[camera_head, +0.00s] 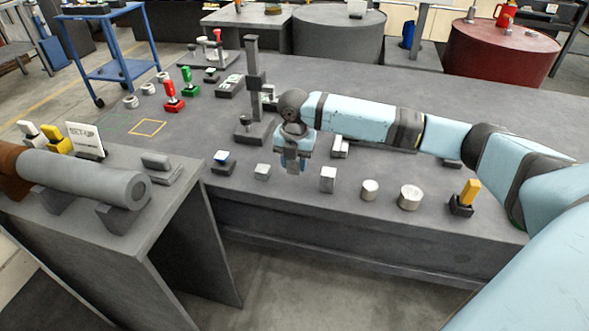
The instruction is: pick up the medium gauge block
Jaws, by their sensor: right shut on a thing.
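My right gripper (292,165) points down just above or at the front part of the dark table, between two grey blocks. It is shut on a small block, which its fingers mostly hide; by its place in the row it appears to be the medium gauge block. I cannot tell whether it is clear of the table. A smaller grey block (262,172) stands just left of the gripper. A taller grey block (328,179) stands to its right. My left gripper is not in view.
A grey stand with a post (254,90) rises close behind the gripper. Two pale cylinders (369,190) (410,198) and a yellow-handled tool in a holder (466,197) stand to the right. The dark table (200,120) has bare room left of the post.

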